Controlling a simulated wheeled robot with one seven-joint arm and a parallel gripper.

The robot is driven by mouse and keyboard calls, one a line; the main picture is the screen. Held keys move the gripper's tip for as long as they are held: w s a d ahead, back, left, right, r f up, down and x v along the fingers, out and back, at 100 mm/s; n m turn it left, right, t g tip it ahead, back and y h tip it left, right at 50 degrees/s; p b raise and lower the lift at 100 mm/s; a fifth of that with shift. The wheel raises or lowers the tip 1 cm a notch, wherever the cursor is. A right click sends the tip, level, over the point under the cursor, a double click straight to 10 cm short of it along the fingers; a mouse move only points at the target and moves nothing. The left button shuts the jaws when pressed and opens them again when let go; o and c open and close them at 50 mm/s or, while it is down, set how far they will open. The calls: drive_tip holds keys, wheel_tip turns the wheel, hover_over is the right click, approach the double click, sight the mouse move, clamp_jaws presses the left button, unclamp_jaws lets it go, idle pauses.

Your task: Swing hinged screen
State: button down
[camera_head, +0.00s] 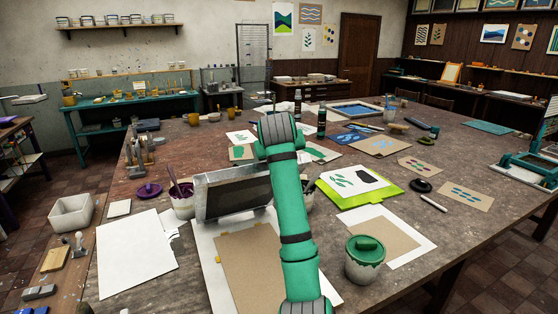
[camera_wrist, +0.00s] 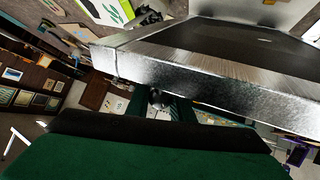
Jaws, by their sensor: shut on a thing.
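The hinged screen (camera_head: 232,190) is a silver metal frame with a dark panel. It stands tilted up at the far end of a white base board (camera_head: 207,240), on which brown paper (camera_head: 250,265) lies. In the wrist view the screen's metal frame (camera_wrist: 200,75) fills the upper right, close to the camera. My gripper (camera_wrist: 160,105) is at the frame's near edge, shut on it beside a small dark round knob (camera_wrist: 155,97). The exact contact is partly hidden. In the head view my green arm covers the screen's right part and hides my gripper.
A purple-stained pot (camera_head: 182,205) stands just left of the screen. White paper (camera_head: 135,255) lies to the left. Cups and prints cover the table's far part.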

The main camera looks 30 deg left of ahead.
drive_tip(key=shift+a+f, duration=0.2)
drive_tip(key=shift+a, duration=0.1)
drive_tip(key=c, duration=1.6)
unclamp_jaws()
drive_tip(key=shift+o, duration=0.2)
drive_tip(key=shift+d, duration=0.1)
drive_tip(key=shift+r, duration=0.1)
drive_tip(key=v, duration=1)
drive_tip(key=shift+s+d+r, duration=0.15)
drive_tip(key=shift+s+d, duration=0.05)
drive_tip(key=shift+s, duration=0.05)
